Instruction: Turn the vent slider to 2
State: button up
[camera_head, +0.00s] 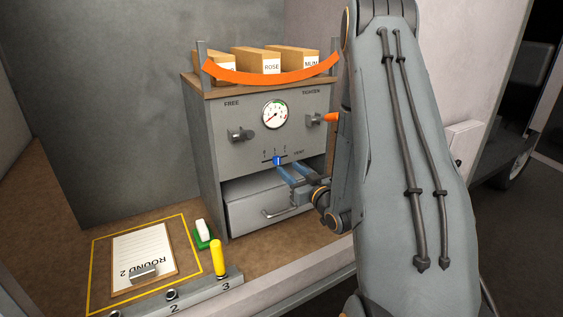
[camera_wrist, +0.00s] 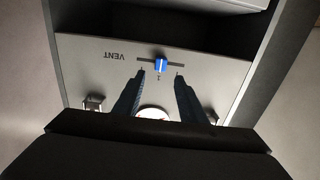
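The vent slider is a small blue knob (camera_head: 277,160) on a short dark slot under the gauge of a grey cabinet (camera_head: 215,165). It also shows in the wrist view (camera_wrist: 160,64), near the middle of its slot. The scale marks are too small to read. My gripper (camera_head: 284,174) is open in front of the cabinet, close to the knob. In the wrist view my gripper's two fingers (camera_wrist: 160,77) are apart, with the knob between and just beyond their tips. I cannot tell if either touches it.
A round gauge (camera_head: 275,114) sits above, between a left knob (camera_head: 240,135) and a right knob (camera_head: 314,119). A drawer (camera_head: 262,207) with a handle is below. Boxes (camera_head: 270,62) stand behind an orange band (camera_head: 272,78). A clipboard (camera_head: 143,256) and yellow lever (camera_head: 218,258) are at front left.

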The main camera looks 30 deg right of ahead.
aim_at(278, 160)
jog(key=shift+w+a+p, duration=0.1)
jog(key=shift+w+p, duration=0.55)
jog(key=shift+w, duration=2.55)
grip_shut()
